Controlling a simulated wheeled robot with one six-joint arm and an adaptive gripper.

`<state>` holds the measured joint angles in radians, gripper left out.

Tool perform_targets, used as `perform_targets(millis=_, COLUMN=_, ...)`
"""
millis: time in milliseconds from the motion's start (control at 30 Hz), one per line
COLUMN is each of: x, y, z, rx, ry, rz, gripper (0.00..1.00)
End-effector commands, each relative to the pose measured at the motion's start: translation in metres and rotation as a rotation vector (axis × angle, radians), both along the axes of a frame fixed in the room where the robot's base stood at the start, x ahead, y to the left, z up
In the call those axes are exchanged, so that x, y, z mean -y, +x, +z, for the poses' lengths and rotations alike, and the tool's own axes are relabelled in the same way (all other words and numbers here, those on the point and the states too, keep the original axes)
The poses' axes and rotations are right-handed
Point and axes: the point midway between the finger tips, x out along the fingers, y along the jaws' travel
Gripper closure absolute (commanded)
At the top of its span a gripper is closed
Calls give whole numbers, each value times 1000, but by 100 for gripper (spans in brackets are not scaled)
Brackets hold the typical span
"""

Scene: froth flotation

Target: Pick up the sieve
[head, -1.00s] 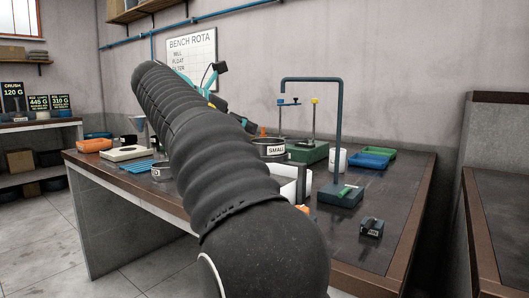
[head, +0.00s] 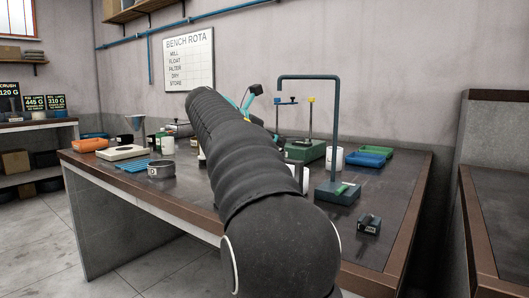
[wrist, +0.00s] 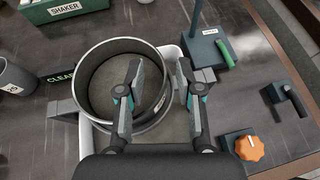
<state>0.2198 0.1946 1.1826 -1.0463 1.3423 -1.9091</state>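A round grey sieve (wrist: 88,74) with a tall wall and a flat grey bottom fills the left middle of the wrist view. It sits over a white tray (wrist: 87,148). My gripper (wrist: 160,82) is open, with its left finger over the inside of the sieve and its right finger outside, so the right wall lies between them. I cannot tell whether either finger touches it. In the head view my arm hides the gripper tips and this sieve. Another round grey vessel (head: 161,170) stands on the bench at left.
A green shaker box (wrist: 62,10) stands beyond the sieve. A blue stand (head: 337,192) with a tall bent post is to the right, with a small dark block (head: 368,224) nearer. An orange knob (wrist: 249,148) is at lower right. A grey cup (wrist: 14,78) is at left.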

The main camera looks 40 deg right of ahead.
Motion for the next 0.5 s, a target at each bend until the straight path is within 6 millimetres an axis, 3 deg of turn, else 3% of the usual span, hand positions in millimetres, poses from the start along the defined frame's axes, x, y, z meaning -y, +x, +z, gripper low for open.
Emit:
perform_targets(millis=233, x=2, y=0, z=-1, rx=0, ry=0, rz=0, gripper=65)
perform_targets(millis=267, x=2, y=0, z=-1, rx=0, ry=0, rz=0, gripper=67)
perform_targets(millis=400, x=2, y=0, z=-1, rx=0, ry=0, rz=0, gripper=100)
perform_targets(millis=500, x=2, y=0, z=-1, rx=0, ry=1, rz=0, gripper=100)
